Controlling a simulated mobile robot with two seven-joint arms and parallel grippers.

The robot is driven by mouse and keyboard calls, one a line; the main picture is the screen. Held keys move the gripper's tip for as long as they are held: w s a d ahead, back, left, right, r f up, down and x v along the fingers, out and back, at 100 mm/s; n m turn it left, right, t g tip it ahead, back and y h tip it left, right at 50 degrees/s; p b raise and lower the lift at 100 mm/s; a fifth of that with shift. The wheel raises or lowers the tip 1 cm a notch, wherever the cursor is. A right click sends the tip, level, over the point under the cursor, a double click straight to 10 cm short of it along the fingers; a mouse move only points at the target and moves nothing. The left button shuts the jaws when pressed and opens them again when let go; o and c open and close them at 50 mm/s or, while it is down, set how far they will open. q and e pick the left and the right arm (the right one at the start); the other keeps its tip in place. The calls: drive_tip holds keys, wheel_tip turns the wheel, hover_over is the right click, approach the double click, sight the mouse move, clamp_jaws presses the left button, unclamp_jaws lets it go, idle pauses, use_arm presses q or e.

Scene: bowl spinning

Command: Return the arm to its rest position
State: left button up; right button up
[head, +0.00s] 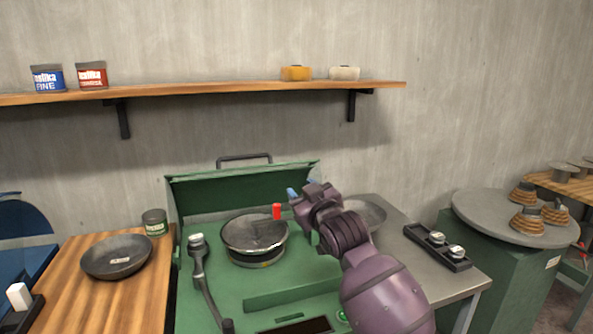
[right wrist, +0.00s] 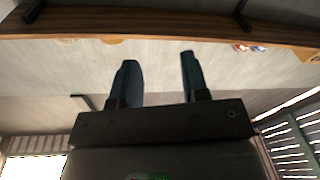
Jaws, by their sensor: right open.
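My right arm comes in from the lower right in the head view, in front of the green machine (head: 265,300). My right gripper (head: 300,193) is above the machine, near its right side. In the right wrist view its two blue fingers (right wrist: 158,80) stand apart with nothing between them. A dark round bowl or disc (head: 254,234) sits on the machine, left of the gripper, with a small red piece (head: 277,211) at its far edge. A grey bowl (head: 362,214) is partly hidden behind my right arm. My left gripper is not in view.
A dark bowl (head: 116,257) and a green tin (head: 155,222) sit on the wooden table at left. A shelf (head: 210,91) with tins crosses the wall. A black tray (head: 437,247) and a round grey table (head: 490,213) stand at right. The machine's lid (head: 240,185) is raised.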

drive_tip(key=s+d+f+m+g+h, duration=0.1)
drive_tip(key=s+d+f+m+h, duration=0.1)
drive_tip(key=s+d+f, duration=0.65)
drive_tip(key=s+d+f+m+g+h, duration=0.1)
drive_tip(key=s+d+f+m+h, duration=0.15)
drive_tip(key=s+d+f, duration=0.6)
drive_tip(key=s+d+f+m+h, duration=0.2)
drive_tip(key=s+d+f, duration=0.3)
drive_tip(key=s+f, duration=0.75)
drive_tip(key=s+d+f+m+g+h, duration=0.1)
drive_tip(key=s+d+f+g, duration=0.3)
drive_tip(key=s+f, duration=0.7)
drive_tip(key=shift+s+f, duration=0.15)
drive_tip(key=shift+s, duration=1.05)
